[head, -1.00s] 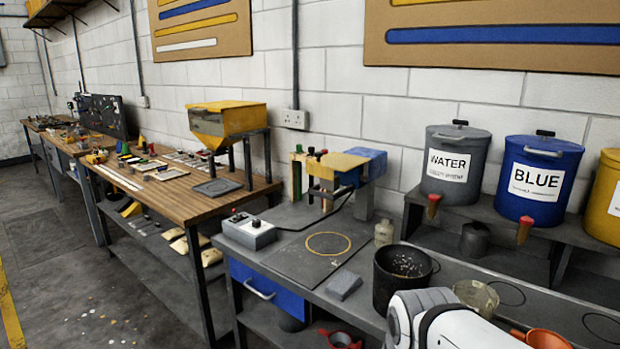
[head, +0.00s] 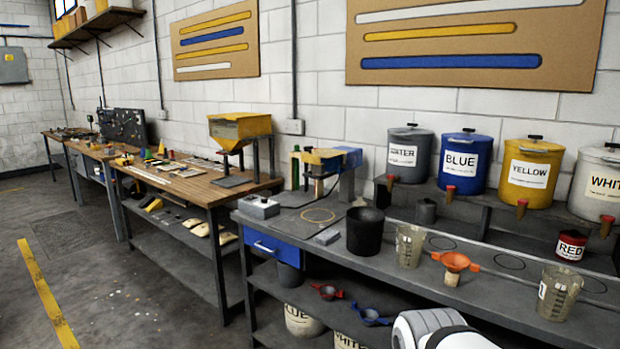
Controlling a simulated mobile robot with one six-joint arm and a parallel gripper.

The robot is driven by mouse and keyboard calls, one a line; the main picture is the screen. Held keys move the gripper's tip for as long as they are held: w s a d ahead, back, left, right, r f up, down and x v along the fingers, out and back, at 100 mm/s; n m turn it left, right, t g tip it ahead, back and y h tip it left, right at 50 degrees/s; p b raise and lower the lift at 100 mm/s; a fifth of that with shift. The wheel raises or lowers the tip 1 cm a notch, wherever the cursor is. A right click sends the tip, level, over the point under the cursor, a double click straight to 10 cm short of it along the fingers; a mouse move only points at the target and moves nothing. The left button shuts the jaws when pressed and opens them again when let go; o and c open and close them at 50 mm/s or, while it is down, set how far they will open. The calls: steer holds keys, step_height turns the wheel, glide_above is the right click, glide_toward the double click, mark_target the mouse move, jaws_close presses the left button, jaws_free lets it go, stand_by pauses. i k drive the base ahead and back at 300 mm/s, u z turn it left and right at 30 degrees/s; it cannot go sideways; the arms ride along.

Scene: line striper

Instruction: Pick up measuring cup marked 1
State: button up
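Two clear measuring cups stand on the grey bench in the head view. One measuring cup (head: 410,246) is right of the black bucket. The other measuring cup (head: 560,294) is nearer, at the right, with a small white label on its left side. I cannot read which one is marked 1. Part of my white arm shows at the bottom edge, in front of the bench. My gripper is not in view, so its state and hold are hidden.
The black bucket (head: 366,232) and an orange funnel (head: 455,263) on a small stand flank the farther cup. Labelled paint drums, including blue (head: 463,178) and yellow (head: 529,190), and a red tin (head: 570,246) stand behind. Open floor (head: 130,290) lies left.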

mark_target(560, 287)
steer(key=z, duration=0.1)
steer(key=k, duration=0.3)
steer(key=u, duration=1.05)
steer(key=i, duration=1.8)
steer(key=z, duration=3.4)
